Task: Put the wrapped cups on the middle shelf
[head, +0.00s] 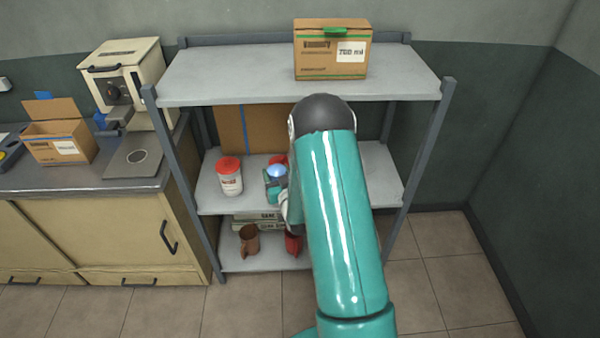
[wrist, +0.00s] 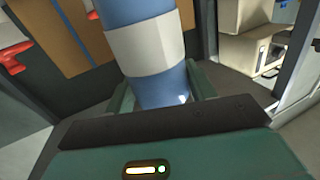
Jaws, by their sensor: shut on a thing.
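The wrapped cups are a blue cylinder with a white band (wrist: 148,48), seen close up in the wrist view. My gripper (wrist: 160,98) is shut on them, with a green finger on either side of the lower part. In the head view, the rounded blue end of the wrapped cups (head: 277,171) shows beside my arm, with my gripper (head: 275,190) just below it. They are at the front of the middle shelf (head: 384,172). My arm hides much of this shelf, and I cannot tell whether the cups touch it.
A white tub with a red lid (head: 230,177) stands left on the middle shelf, with another red lid (head: 278,160) behind the cups. A cardboard panel (head: 230,128) is at the back. The top shelf (head: 220,80) holds a box (head: 330,50). A brown jug (head: 249,240) stands below.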

